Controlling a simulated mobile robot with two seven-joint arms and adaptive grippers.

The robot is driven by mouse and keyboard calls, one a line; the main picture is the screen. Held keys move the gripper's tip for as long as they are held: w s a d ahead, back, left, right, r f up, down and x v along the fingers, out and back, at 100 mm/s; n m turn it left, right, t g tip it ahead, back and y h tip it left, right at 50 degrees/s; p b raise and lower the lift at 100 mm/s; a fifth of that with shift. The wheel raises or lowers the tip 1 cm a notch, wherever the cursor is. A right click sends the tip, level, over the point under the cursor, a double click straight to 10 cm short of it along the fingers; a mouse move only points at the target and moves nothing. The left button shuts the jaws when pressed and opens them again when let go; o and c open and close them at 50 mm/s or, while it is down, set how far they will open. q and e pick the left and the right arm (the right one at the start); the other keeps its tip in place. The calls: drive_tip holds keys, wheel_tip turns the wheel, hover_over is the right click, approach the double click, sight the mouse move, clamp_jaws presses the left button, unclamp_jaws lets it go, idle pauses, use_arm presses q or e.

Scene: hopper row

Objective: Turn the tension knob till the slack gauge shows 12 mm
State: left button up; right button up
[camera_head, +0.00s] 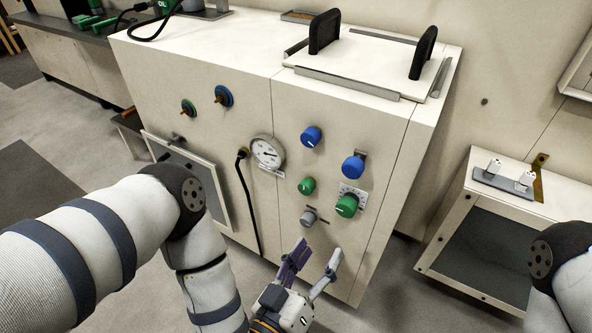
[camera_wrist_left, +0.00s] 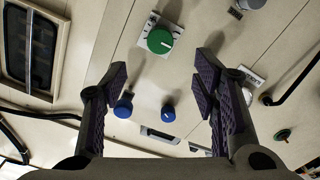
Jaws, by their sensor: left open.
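In the head view a round white dial gauge (camera_head: 268,152) with a dark needle sits on the cabinet front; its reading is too small to make out. To its right are two blue knobs, upper (camera_head: 311,136) and lower (camera_head: 353,166), a small green knob (camera_head: 307,186), a larger green knob (camera_head: 347,205) on a white scale plate, and a grey knob (camera_head: 308,217). I cannot read which is the tension knob. My left gripper (camera_head: 318,258) is open and empty, below and apart from the knobs. The left wrist view shows the larger green knob (camera_wrist_left: 160,40) beyond the open fingers.
A black cable (camera_head: 247,205) hangs left of the knobs. A windowed door (camera_head: 190,175) is at the cabinet's left. A lid with two black handles (camera_head: 362,62) lies on top. A lower box (camera_head: 500,225) stands to the right, near my right arm.

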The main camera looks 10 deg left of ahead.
use_arm(q)
wheel_tip(320, 180, down, 5)
drive_tip(key=s+n+g+b, duration=0.2)
drive_tip(key=n+b, duration=0.2)
drive_tip(key=n, duration=0.5)
drive_tip(key=n+t+b, duration=0.2)
drive_tip(key=n+b, duration=0.2)
drive_tip(key=n, duration=0.8)
approach(344, 211)
drive_tip(key=shift+m, duration=0.3)
drive_tip(key=x, duration=0.8)
drive_tip(key=shift+w, duration=0.4)
drive_tip(key=shift+w+d, duration=0.2)
drive_tip(key=shift+w, duration=0.15)
use_arm(e)
drive_tip(key=s+f+g, duration=0.1)
drive_tip(key=s+f, duration=0.3)
drive_tip(key=f, duration=0.3)
drive_tip(key=shift+s+f+g, duration=0.3)
use_arm(q)
drive_tip(key=c, duration=1.2)
